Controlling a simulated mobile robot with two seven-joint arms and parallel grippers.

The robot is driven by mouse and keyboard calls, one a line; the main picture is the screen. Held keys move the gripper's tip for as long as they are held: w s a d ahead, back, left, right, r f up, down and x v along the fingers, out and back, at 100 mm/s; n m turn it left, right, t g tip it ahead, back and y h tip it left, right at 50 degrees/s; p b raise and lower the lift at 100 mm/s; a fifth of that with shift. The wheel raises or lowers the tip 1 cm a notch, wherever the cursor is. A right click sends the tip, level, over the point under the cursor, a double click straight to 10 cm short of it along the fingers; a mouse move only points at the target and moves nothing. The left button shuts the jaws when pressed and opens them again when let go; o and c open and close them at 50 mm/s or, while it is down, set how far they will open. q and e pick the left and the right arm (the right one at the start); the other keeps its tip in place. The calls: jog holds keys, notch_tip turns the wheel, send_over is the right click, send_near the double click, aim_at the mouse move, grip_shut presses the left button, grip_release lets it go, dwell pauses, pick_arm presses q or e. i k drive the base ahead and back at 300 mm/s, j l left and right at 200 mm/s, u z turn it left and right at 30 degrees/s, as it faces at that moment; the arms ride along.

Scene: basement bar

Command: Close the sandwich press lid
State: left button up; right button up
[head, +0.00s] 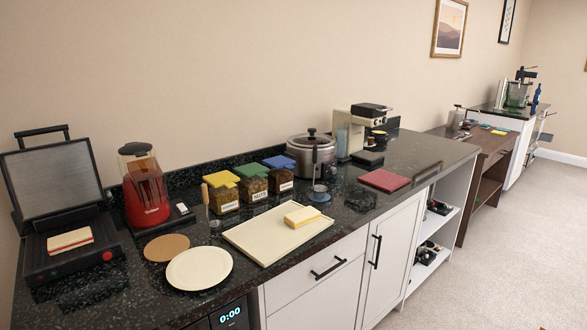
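The sandwich press (75,255) stands at the left end of the dark counter, black, with a red light and a green light on its front. Its lid (55,181) is raised, leaning back near the wall, with the ribbed inner plate facing out. The lid's black handle (42,131) is at the top. A sandwich (69,240) lies on the lower plate. Neither of my grippers shows in the head view.
A red blender (145,190) stands close to the press's right. A white plate (199,268) and a brown round mat (166,247) lie in front of it. A cream tray (262,240), several lidded jars (253,187) and a steel pot (311,158) are further right. The floor at right is clear.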

aim_at(51, 179)
jog(key=u, duration=1.35)
jog(key=k, duration=0.05)
